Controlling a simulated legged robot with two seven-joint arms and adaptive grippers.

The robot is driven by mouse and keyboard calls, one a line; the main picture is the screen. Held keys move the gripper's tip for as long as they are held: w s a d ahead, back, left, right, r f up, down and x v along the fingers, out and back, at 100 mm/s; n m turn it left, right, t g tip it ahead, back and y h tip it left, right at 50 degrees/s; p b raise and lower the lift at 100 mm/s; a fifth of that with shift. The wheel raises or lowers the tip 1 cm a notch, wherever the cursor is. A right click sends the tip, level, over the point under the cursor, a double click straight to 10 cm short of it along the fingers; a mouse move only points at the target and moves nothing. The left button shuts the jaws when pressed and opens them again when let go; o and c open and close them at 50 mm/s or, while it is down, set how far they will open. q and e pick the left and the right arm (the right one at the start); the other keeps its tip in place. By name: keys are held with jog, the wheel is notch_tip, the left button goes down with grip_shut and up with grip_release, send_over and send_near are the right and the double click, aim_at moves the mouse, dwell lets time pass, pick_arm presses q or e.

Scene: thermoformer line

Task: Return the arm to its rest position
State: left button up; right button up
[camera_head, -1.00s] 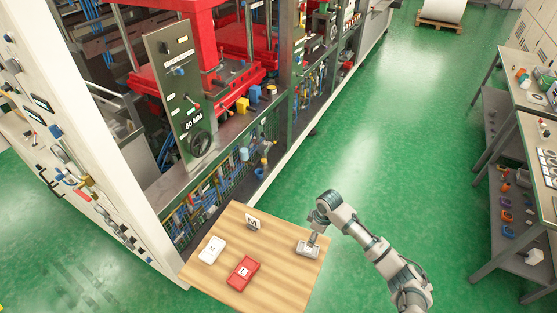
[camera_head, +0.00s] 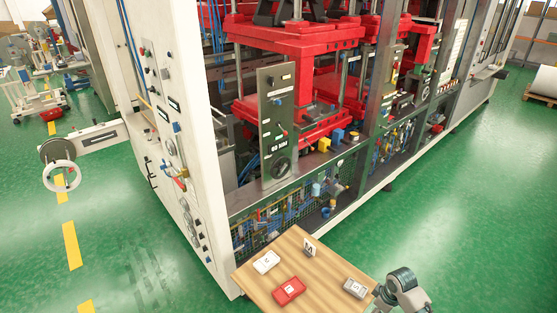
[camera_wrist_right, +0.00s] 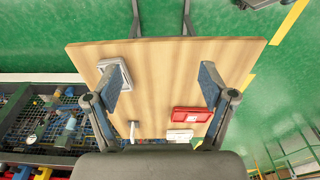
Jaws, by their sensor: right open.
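My right arm shows at the lower right of the head view, with its gripper (camera_head: 379,293) at the right edge of the small wooden table (camera_head: 318,283), partly cut off by the frame. In the right wrist view the gripper (camera_wrist_right: 166,78) is open, its two fingers apart over the table (camera_wrist_right: 165,55) with nothing between them. A grey box (camera_wrist_right: 122,71) lies by the left finger in that view; it is also at the table's right side in the head view (camera_head: 355,287). My left gripper is not in view.
Green floor (camera_head: 445,200) is clear at the right.

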notch_tip(320, 180, down, 12)
jog(key=m, duration=0.3)
jog(key=s+f+m+h+b, duration=0.1)
jog(key=s+f, duration=0.6)
jog(key=f, duration=0.4)
jog(key=s+f+m+b, duration=0.1)
jog(key=s+f+m, duration=0.1)
jog(key=s+f, duration=0.75)
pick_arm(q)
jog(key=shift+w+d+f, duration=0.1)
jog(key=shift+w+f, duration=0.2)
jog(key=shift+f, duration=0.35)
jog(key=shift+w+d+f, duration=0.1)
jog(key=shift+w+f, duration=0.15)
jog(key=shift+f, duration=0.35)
pick_arm(e)
jog(key=s+a+f, duration=0.3)
jog(key=s+f, duration=0.2)
jog(key=s, duration=0.4)
jog(key=s+a+f, duration=0.3)
jog(key=s+f, duration=0.2)
jog(key=s, duration=0.5)
jog(key=s+a+f, duration=0.3)
jog(key=s+f, duration=0.2)
jog(key=s, duration=0.5)
jog(key=shift+f+m, duration=0.15)
jog(key=shift+m, duration=0.15)
